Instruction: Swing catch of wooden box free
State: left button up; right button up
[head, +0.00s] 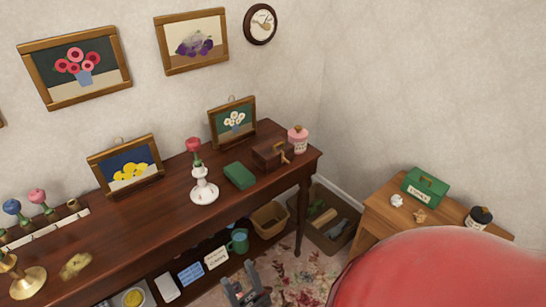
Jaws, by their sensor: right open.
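The wooden box (267,154) is small and dark brown. It sits near the right end of the long dark wooden table. A brass-coloured catch (284,157) shows on its front, and its lid looks closed. The catch is too small to tell its exact position. My right gripper (241,279) is at the bottom of the view, grey, open and empty. It is in front of the table, well below the box in the picture and apart from it. My left gripper is not in view.
A framed flower picture (232,123) is behind. A low shelf below holds a basket (270,219) and green mug (238,241).

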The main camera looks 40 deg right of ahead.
aim_at(283, 159)
jog(key=z, duration=1.3)
